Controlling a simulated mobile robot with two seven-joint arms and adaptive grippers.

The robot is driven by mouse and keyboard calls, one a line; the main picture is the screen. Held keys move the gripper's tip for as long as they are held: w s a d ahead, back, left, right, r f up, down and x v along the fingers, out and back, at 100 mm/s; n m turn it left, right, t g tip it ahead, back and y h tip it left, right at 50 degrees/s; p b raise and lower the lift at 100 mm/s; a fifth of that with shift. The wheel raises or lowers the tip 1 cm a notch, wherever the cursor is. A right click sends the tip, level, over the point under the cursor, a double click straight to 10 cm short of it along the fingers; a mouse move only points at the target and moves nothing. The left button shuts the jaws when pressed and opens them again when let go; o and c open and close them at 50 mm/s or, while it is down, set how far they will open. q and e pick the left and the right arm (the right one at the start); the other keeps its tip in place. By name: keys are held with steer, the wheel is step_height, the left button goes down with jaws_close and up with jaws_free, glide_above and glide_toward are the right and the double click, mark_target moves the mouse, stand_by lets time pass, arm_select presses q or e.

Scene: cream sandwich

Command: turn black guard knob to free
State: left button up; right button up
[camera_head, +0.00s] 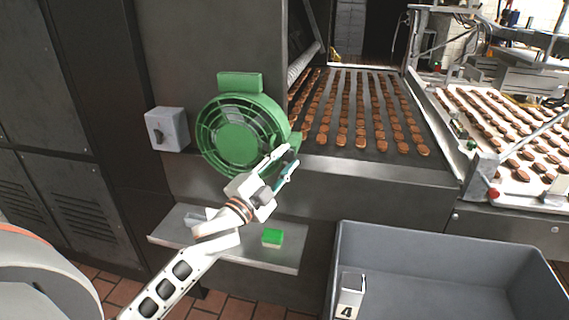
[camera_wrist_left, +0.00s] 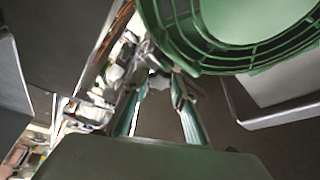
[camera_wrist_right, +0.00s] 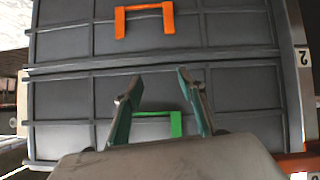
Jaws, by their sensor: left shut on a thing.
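The green round guard (camera_head: 240,135) with a ribbed rim is mounted on the front of the grey machine. My left gripper (camera_head: 282,164) is at its lower right edge, by a small green tab. In the left wrist view my left fingers (camera_wrist_left: 160,84) close around a small dark piece, which I take for the black guard knob (camera_wrist_left: 160,72). The knob is mostly hidden, so its turn position cannot be told. The guard also shows at the top of the left wrist view (camera_wrist_left: 212,50). My right gripper (camera_wrist_right: 157,84) is open and empty.
A grey switch box (camera_head: 166,129) stands left of the guard. A shelf (camera_head: 285,258) with a green-topped block (camera_head: 272,238) lies below. A grey bin (camera_head: 440,240) is at lower right. A belt of biscuits (camera_head: 365,85) runs behind. My right gripper faces grey surfaces with orange (camera_wrist_right: 144,8) and green handles (camera_wrist_right: 176,124).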

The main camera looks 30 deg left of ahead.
arm_select(q)
steer(key=shift+f+n+t+y+b, duration=0.15)
steer(key=shift+n+t+y, duration=0.1)
steer(key=shift+n, duration=0.55)
steer(key=shift+f+n+t+y+b, duration=0.15)
steer(key=shift+n+y, duration=0.1)
steer(key=shift+n, duration=0.55)
steer(key=shift+d+r+n, duration=0.1)
steer(key=shift+r+n, duration=0.05)
steer(key=shift+n, duration=0.15)
steer(key=o, duration=0.8)
steer(key=shift+o, duration=0.2)
steer(key=v, duration=1.2)
